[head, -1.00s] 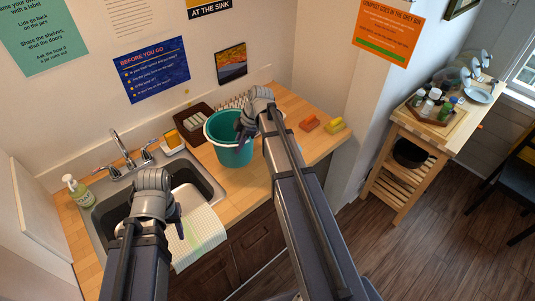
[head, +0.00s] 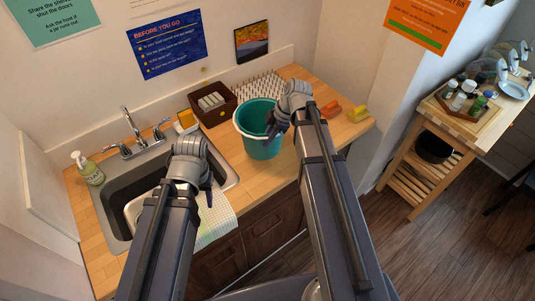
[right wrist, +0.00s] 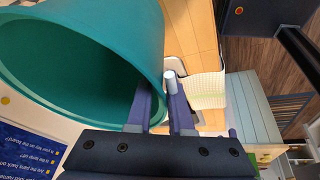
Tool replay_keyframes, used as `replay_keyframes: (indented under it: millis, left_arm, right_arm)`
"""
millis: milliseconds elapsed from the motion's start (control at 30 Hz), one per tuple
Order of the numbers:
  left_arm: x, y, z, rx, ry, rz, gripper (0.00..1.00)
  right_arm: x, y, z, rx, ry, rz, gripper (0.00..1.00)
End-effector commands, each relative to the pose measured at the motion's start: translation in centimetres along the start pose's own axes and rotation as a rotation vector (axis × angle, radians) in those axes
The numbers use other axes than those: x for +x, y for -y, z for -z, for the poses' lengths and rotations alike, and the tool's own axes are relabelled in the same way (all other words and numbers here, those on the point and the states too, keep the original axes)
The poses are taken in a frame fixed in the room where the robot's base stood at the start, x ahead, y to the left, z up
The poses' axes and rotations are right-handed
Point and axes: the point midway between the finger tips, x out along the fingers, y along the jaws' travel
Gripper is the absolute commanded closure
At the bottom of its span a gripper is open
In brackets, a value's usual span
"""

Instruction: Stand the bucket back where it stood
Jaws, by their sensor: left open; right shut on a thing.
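The teal bucket (head: 262,147) with a white rim is upright at the counter, right of the sink, in the head view. Whether its base touches the wood cannot be told. My right gripper (head: 274,126) is shut on the bucket's wall at the right side of its rim. In the right wrist view the bucket (right wrist: 75,55) fills the upper left, with its wall between the fingers (right wrist: 165,108). My left gripper (head: 208,190) is open and empty above the right edge of the sink, near the draped towel.
The sink (head: 115,197) lies left, with a soap bottle (head: 88,168) beside it. A brown caddy (head: 213,117) and a spiked rack (head: 262,87) stand behind the bucket. Orange (head: 331,109) and yellow (head: 353,115) sponges lie to its right. A towel (head: 216,220) hangs over the front edge.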

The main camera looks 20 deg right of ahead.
Motion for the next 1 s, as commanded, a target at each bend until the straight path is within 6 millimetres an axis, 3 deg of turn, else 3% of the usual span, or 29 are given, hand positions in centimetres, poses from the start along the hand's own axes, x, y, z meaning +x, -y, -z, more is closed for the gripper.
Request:
replay_keyframes:
  millis: [33,333,633,1000]
  left_arm:
    - [1.4,-0.1,0.1,0.001,0.0,0.0,0.5]
    - [1.9,-0.2,0.1,0.004,0.0,0.001,0.5]
    - [5.3,-0.5,0.3,0.012,0.0,0.002,0.5]
    - [5.4,-0.5,0.3,0.013,0.0,0.002,0.5]
  right_arm:
    - [1.3,0.1,-0.5,0.0,0.0,-0.001,1.0]
    - [1.8,0.2,-0.7,0.0,0.0,-0.001,1.0]
    - [4.9,0.5,-1.9,0.0,0.0,-0.001,1.0]
    - [5.0,0.6,-2.0,0.0,0.0,-0.001,1.0]
